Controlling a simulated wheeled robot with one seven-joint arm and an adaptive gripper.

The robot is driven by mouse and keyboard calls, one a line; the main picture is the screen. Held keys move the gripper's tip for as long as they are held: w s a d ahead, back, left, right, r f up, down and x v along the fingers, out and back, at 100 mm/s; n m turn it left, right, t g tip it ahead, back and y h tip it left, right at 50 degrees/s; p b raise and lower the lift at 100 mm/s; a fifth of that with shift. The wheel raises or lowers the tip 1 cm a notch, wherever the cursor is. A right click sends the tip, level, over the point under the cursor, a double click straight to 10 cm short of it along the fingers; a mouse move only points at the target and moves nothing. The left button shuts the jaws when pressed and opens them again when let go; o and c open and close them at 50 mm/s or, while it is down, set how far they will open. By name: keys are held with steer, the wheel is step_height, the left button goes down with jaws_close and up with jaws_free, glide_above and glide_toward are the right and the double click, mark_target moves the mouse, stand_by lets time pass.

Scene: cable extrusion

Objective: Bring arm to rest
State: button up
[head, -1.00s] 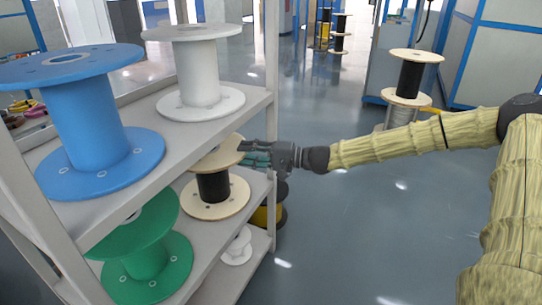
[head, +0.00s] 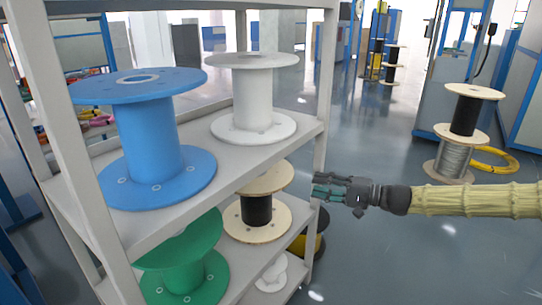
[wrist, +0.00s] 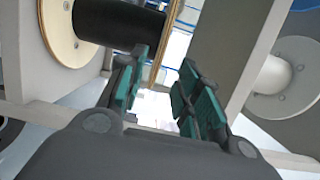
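My gripper (head: 330,190) is in the head view at the right front of the shelf, just outside its upright post. Its teal-padded fingers are apart in the wrist view (wrist: 158,88), with nothing held between them. The same spool shows at the top left of the wrist view (wrist: 108,22). My forearm stretches in from the right edge of the head view.
The grey shelf rack (head: 190,168) carries a blue spool (head: 148,140), a white spool (head: 252,95), a green spool (head: 185,275) and a small white spool (head: 271,272). Stacked floor spools (head: 462,130) and a yellow hose (head: 498,160) stand right.

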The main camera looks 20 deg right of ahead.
steer(key=s+a+f+g+h, duration=0.2)
steer(key=s+a+f+g, duration=0.15)
steer(key=f, duration=0.55)
steer(key=s+a+f+n+g+h, duration=0.1)
steer(key=s+a+f+g+h, duration=0.1)
steer(key=s+a+f, duration=0.5)
steer(key=s+a+f+g+h, duration=0.2)
steer(key=s+f+g+h, duration=0.1)
steer(key=f, duration=0.8)
steer(key=s+f+n+g+h, duration=0.1)
steer(key=s+f+n+h, duration=0.1)
steer(key=s+f, duration=0.6)
steer(key=s+f+n+g+h, duration=0.1)
steer(key=s+f+n+h, duration=0.15)
steer(key=s, duration=0.85)
steer(key=s+f+n+h, duration=0.25)
steer(key=s+f, duration=0.35)
steer(key=s, duration=0.4)
step_height(320, 180, up, 36)
steer(key=m+p, duration=0.1)
steer(key=p, duration=3.4)
steer(key=shift+w+d+f, duration=0.15)
steer(key=shift+w+f, duration=0.05)
steer(key=shift+w, duration=0.1)
